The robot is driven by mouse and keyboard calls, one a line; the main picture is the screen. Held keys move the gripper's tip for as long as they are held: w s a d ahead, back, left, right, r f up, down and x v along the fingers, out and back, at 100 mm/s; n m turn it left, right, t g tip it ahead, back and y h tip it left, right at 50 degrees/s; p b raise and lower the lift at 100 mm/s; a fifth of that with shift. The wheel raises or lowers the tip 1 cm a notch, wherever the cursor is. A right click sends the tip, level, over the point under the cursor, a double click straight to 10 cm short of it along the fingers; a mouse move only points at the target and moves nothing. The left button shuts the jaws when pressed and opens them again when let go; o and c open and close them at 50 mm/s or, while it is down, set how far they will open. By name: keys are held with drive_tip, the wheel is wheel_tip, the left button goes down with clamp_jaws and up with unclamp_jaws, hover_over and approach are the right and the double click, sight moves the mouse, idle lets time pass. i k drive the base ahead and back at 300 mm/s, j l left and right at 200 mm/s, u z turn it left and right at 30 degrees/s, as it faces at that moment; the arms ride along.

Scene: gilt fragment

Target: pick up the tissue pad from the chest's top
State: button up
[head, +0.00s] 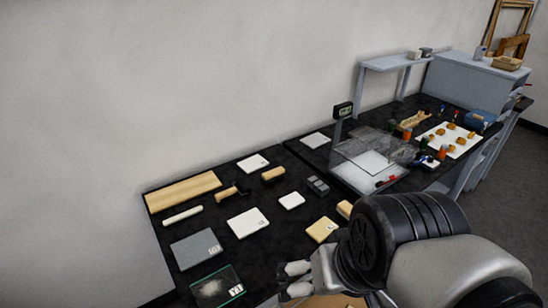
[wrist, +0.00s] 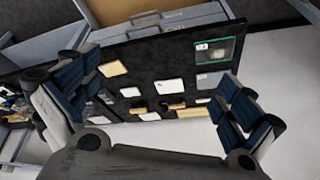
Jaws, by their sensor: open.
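My gripper (wrist: 158,80) is open, its two dark-blue padded fingers wide apart with nothing between them. In the head view my gripper (head: 296,281) is partly seen at the bottom, near the front edge of the black bench. Several flat white squares lie on the bench, among them a larger one (head: 248,222) and a smaller one (head: 292,201); I cannot tell whether any is the tissue pad. A light grey chest (head: 462,84) stands at the far right, well away from my gripper. Its top holds a tan tray (head: 507,63) and a bottle (head: 480,52); no pad is clear there.
The black bench (head: 205,230) also bears a wooden board (head: 183,191), a grey square (head: 196,249) and a glass plate (head: 217,288). A grey raised shelf (head: 393,62) is behind. Open floor (head: 520,170) lies right.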

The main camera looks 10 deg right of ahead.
sight(293, 200)
drive_tip(key=k+l, duration=0.1)
drive_tip(key=l, duration=0.35)
drive_tip(key=k+l, duration=0.1)
drive_tip(key=l, duration=0.35)
drive_tip(key=i+l, duration=0.35)
drive_tip(key=i+l+z, duration=0.1)
drive_tip(key=i+l, duration=0.2)
drive_tip(key=i, duration=0.15)
